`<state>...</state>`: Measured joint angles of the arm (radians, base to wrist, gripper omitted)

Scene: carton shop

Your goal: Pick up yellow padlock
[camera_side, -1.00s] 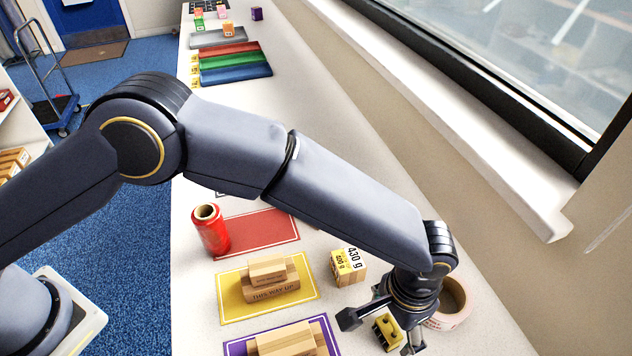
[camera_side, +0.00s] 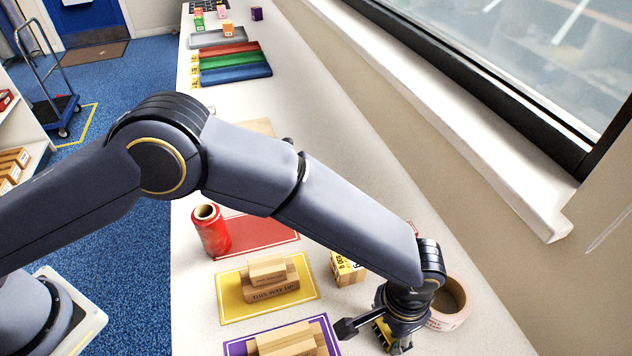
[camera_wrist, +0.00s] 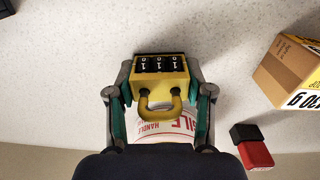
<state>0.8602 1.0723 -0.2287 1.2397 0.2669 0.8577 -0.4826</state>
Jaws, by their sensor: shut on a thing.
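The yellow padlock (camera_wrist: 161,76) has a row of black number dials and a yellow shackle. In the wrist view it sits between the two fingers of my gripper (camera_wrist: 160,95), which are shut on its sides. The shackle points toward the palm. In the side view my gripper (camera_side: 388,338) is low over the table at the lower right. Only a small yellow part of the padlock (camera_side: 382,332) shows there; my gripper hides the rest. I cannot tell whether the padlock touches the table.
A tape roll (camera_side: 449,305) lies right beside my gripper. A small carton (camera_side: 348,270) stands behind it. Yellow (camera_side: 230,300) and purple (camera_side: 236,349) mats bear wooden-looking boxes to the left. A red film roll (camera_side: 211,232) stands farther back. A red-and-black item (camera_wrist: 252,146) is near the carton.

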